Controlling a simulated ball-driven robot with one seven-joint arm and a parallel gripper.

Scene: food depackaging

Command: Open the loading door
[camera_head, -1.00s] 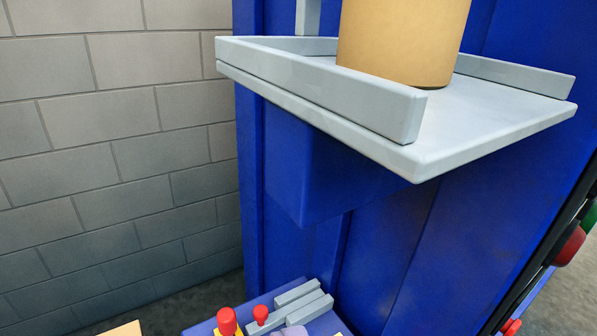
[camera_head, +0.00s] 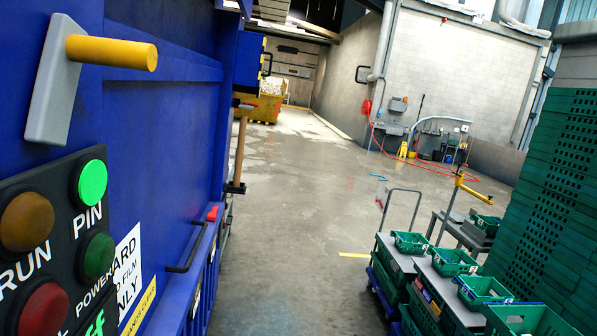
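A large blue machine (camera_head: 170,130) fills the left side of the view. A grey lever with a yellow grip (camera_head: 110,50) is fixed to its face at the upper left. Below it is a dark control panel (camera_head: 60,215) with labels RUN, PIN and POWER; the PIN button is lit bright green. A black bar handle (camera_head: 186,252) with a red piece above it is on the lower part of the machine. I cannot tell which panel is the loading door or whether it is open. My gripper is not in view.
Stacked green crates (camera_head: 545,190) and trolleys with green trays (camera_head: 450,264) stand at the right. A yellow skip (camera_head: 263,107) is at the far end. A wooden-handled tool (camera_head: 239,150) hangs by the machine. The concrete floor (camera_head: 300,220) between is clear.

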